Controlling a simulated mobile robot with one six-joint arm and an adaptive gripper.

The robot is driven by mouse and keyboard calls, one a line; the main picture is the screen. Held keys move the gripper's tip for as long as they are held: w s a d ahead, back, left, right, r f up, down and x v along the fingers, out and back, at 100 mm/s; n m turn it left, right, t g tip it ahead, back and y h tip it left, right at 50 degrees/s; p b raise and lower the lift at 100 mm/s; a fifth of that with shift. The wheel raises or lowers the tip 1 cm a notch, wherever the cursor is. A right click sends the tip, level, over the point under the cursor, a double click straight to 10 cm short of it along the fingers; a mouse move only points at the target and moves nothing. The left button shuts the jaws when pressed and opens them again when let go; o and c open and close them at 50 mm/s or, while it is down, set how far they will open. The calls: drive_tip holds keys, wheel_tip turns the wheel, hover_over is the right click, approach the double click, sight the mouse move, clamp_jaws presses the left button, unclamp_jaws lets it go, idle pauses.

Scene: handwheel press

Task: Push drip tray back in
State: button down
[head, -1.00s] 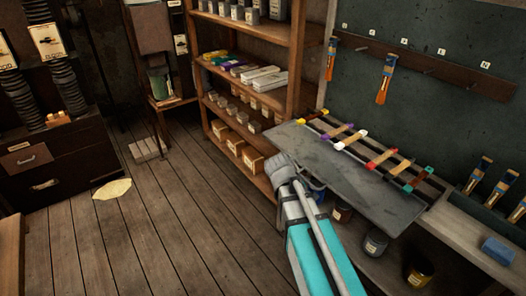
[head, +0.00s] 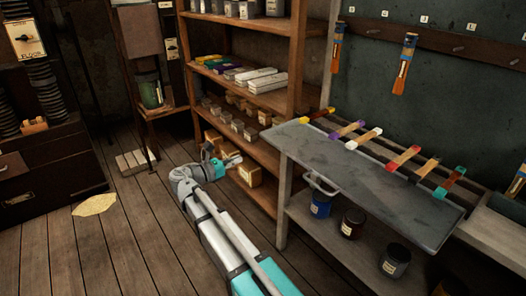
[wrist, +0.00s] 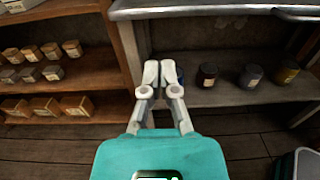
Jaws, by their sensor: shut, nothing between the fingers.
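The drip tray (head: 345,185) is a flat grey metal sheet at bench height on the right of the head view. It sticks out in front of a row of coloured-ended sticks, and its front edge has a grey bar handle (head: 322,187). In the wrist view, the fingertips (wrist: 160,72) are together and empty.
A wooden shelf unit (head: 240,75) with boxes stands close behind my gripper. Jars, including a blue one (head: 320,203) and a dark one (head: 353,222), stand on the shelf below the tray. The floor (head: 135,240) on the left is mostly clear.

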sight(272, 144)
drive_tip(key=shift+a, duration=0.35)
drive_tip(key=shift+d+r, duration=0.1)
drive_tip(key=x, duration=1.3)
drive_tip(key=shift+w+d, duration=0.25)
drive_tip(key=shift+w, duration=0.1)
